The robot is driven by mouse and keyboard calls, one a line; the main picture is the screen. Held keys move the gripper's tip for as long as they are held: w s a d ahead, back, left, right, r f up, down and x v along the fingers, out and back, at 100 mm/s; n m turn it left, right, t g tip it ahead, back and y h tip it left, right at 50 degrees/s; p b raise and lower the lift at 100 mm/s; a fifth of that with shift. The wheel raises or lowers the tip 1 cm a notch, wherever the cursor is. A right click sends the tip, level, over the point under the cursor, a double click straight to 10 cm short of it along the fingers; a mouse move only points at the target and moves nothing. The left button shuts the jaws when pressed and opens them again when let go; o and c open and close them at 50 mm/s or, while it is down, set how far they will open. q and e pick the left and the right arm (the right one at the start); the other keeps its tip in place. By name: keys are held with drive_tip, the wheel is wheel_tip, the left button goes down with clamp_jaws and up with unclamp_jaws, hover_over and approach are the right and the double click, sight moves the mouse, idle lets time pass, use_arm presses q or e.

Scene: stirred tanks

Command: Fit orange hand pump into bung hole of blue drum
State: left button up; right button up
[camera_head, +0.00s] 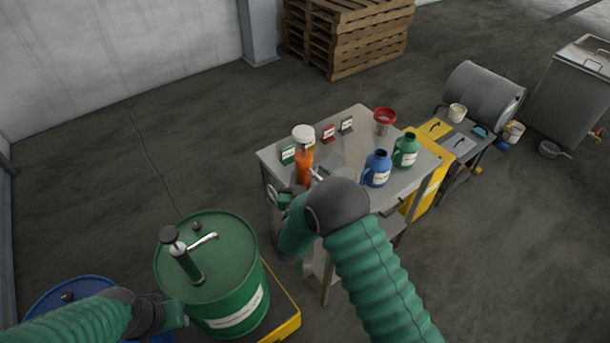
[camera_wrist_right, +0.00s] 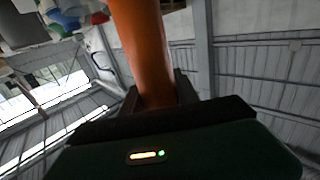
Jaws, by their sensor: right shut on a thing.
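The orange hand pump (camera_head: 304,168) is upright at the near left corner of the metal table. My right gripper (camera_head: 302,187) is shut on it. In the right wrist view the pump (camera_wrist_right: 144,50) rises as an orange cylinder from between the jaws. I cannot tell whether its lower end touches the table. The blue drum (camera_head: 72,287) is at the lower left, largely hidden behind my left arm. A dark fitting (camera_head: 67,296) shows on its lid; the bung hole is not clear. My left gripper (camera_head: 178,314) is near the green drum's front; its jaws are unclear.
A green drum (camera_head: 235,255) with a dark green pump (camera_head: 183,258) in it stands between the blue drum and the table. The metal table (camera_head: 340,155) holds small signs, a blue jug (camera_head: 377,168), a green jug (camera_head: 405,150) and a red funnel (camera_head: 385,118). Open floor lies behind.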

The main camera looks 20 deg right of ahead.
drive_tip(key=shift+r+p, duration=4.7)
drive_tip(key=shift+r, duration=3.05)
